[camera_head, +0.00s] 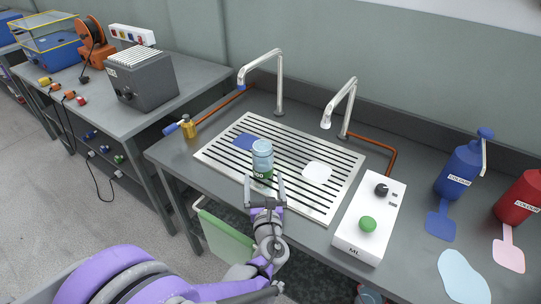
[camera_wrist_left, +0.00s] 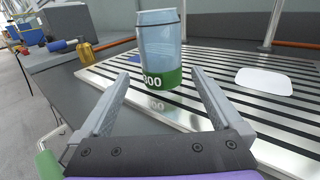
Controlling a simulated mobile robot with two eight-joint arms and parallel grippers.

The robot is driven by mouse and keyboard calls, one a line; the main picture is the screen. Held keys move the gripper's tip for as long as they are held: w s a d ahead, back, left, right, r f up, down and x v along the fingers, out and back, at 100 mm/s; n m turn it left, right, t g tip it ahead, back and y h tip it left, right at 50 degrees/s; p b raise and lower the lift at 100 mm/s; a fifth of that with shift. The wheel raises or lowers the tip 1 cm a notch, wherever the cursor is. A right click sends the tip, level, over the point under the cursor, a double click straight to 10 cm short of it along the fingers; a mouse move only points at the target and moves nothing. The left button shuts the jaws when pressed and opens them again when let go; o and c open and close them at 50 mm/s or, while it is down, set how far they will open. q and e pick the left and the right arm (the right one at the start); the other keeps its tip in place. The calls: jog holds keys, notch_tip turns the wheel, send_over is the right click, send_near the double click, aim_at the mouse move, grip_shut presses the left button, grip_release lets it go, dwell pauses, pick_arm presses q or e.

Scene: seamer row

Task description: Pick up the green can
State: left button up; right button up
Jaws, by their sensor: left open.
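The can (camera_head: 262,152) is pale blue and see-through, with a green band and white digits around its base. It stands upright on the slatted metal drain grate (camera_head: 212,152), left of the grate's middle. In the left wrist view the can (camera_wrist_left: 160,45) fills the upper middle, with its green band low between the fingers. My left gripper (camera_head: 266,181) is open and empty, on the near side of the can. Its fingertips (camera_wrist_left: 157,74) lie to either side of the can's lower part in the picture; I cannot tell whether they reach around it. My right gripper is not in view.
Two taps (camera_head: 278,85) (camera_head: 343,105) rise behind the grate. A blue patch (camera_head: 244,141) and a white patch (camera_head: 317,172) lie on it. A white control box (camera_head: 368,215) stands right, with blue (camera_head: 459,172) and red (camera_head: 520,196) bottles beyond. A green cloth (camera_head: 226,240) hangs in front.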

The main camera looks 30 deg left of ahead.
aim_at(262, 171)
pick_arm(q)
jog(key=shift+w+a+r, duration=0.1)
jog(key=shift+w+a, duration=0.2)
jog(key=shift+a, duration=0.05)
jog(key=x, duration=0.3)
jog(key=shift+w+a, duration=0.25)
jog(key=x, duration=0.6)
jog(key=shift+w+d, duration=0.15)
jog(key=shift+d, duration=0.1)
grip_shut()
notch_tip(262, 171, up, 10)
jog(key=shift+r+p, duration=0.1)
jog(key=shift+p, duration=1)
